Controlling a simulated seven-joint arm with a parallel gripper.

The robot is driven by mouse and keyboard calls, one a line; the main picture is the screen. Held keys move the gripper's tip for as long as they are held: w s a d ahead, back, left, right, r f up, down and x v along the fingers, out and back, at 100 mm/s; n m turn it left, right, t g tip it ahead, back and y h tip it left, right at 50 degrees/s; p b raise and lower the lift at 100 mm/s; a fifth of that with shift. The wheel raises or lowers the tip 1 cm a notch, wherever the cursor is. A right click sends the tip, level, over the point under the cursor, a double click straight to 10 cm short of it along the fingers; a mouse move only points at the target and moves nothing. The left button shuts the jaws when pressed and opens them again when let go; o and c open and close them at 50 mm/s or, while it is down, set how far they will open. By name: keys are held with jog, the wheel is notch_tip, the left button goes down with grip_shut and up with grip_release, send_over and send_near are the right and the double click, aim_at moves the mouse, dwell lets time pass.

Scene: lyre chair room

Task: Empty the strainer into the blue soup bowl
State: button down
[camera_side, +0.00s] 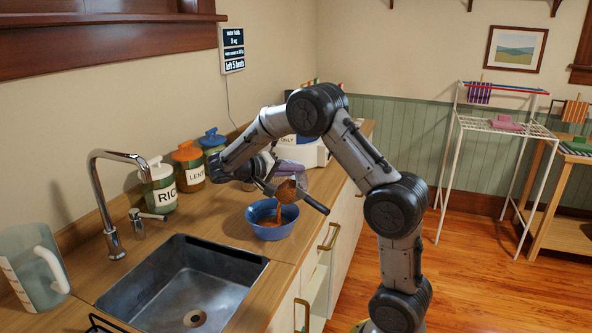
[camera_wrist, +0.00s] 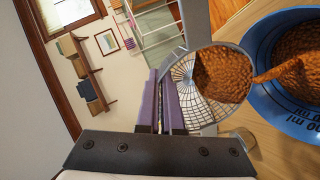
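The blue soup bowl (camera_side: 259,230) stands on the wooden counter to the right of the sink. It also shows at the right edge of the wrist view (camera_wrist: 262,88), with brown food inside. The wire strainer (camera_wrist: 184,78) is tilted on its side above the bowl. A brown grainy mass (camera_wrist: 221,74) is at its mouth, and a brown stream runs from it into the bowl. My gripper (camera_wrist: 166,100) has its fingers close together at the strainer; the handle between them is mostly hidden. In the side view my gripper (camera_side: 284,190) is just above the bowl.
A sink (camera_side: 190,290) and tall faucet (camera_side: 108,205) are left of the bowl. The rice jar (camera_side: 160,190), lentil jar (camera_side: 189,172) and a blue-lidded jar (camera_side: 212,146) line the wall. A white appliance (camera_side: 304,150) stands behind. A jug (camera_side: 30,275) is far left.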

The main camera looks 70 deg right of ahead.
jog(key=shift+w+a+r+g+h, duration=0.15)
jog(key=shift+w+a+g+h, duration=0.3)
jog(key=shift+a+h, duration=0.25)
jog(key=shift+w+a+g+h, duration=0.25)
jog(key=shift+w+a+h, duration=0.15)
jog(key=shift+a+h, duration=0.25)
jog(key=shift+w+a+g+h, duration=0.4)
jog(key=shift+a+h, duration=0.2)
jog(key=shift+h, duration=0.15)
jog(key=shift+w+a+f+g+h, duration=0.25)
jog(key=shift+w+a+g+h, duration=0.15)
jog(key=shift+a+h, duration=0.3)
